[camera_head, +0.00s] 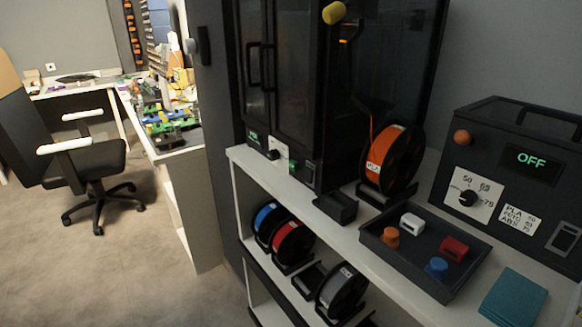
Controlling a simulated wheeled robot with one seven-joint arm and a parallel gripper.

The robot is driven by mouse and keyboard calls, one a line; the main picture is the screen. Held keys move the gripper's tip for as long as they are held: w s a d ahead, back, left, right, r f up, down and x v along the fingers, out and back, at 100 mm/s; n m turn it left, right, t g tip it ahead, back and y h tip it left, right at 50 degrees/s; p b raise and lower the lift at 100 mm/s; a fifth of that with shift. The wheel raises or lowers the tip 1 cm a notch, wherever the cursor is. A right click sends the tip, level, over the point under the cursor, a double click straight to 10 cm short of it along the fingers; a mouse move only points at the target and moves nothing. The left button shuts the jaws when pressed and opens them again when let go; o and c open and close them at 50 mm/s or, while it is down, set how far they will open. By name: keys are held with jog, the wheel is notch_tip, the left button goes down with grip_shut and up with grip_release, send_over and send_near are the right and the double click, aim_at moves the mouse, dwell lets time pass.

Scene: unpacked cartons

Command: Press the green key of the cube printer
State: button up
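My gripper is not in view.
An orange spool (378,158) stands beside the printer. A dark tray (395,262) holds small coloured parts. A dark box with an OFF display (531,160) stands at right. A black chair (95,160) and a cluttered bench are at left. The carpet (130,270) in front is clear.

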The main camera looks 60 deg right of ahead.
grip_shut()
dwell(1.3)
